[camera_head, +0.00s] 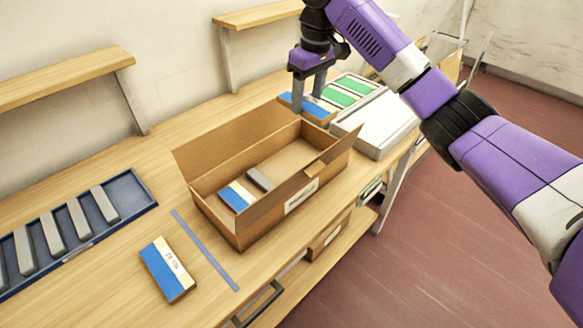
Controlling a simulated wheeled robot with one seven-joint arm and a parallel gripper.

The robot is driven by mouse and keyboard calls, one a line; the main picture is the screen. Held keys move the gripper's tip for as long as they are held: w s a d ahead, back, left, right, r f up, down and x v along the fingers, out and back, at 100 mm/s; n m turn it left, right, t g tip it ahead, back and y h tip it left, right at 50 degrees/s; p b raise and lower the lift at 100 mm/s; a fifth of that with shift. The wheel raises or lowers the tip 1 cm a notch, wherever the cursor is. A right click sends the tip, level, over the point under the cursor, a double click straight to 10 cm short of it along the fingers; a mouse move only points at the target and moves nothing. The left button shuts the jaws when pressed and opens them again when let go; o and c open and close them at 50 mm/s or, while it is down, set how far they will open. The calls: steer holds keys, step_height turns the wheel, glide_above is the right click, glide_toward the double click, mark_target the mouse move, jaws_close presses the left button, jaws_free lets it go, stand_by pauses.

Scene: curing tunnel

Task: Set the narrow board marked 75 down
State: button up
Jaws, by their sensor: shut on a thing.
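My gripper (311,92) is above the far side of the bench, behind the open cardboard box. Its fingers point down and are shut on a narrow blue-and-wood board (318,108). I cannot read a 75 on this board from here, and the fingers partly hide it. I cannot tell whether its underside touches anything. A similar blue, white and wood board (168,269) lies flat on the bench in front, with small writing too blurred to read surely.
The cardboard box (223,222) holds another blue-and-wood board (237,195) and a grey block (260,179). A blue tray (136,190) with several grey bars stands at left. Green boards (341,96) and a white case (375,124) are at back right. A blue strip (205,250) lies in front.

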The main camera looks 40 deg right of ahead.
mark_target(304, 164)
step_height(304, 164, down, 19)
steer(key=shift+r, duration=0.15)
stand_by(0.4)
steer(key=shift+f, duration=0.2)
steer(key=o, duration=1.5)
steer(key=shift+o, duration=0.2)
step_height(304, 164, up, 12)
steer(key=s, duration=0.1)
steer(key=shift+s+r, duration=0.2)
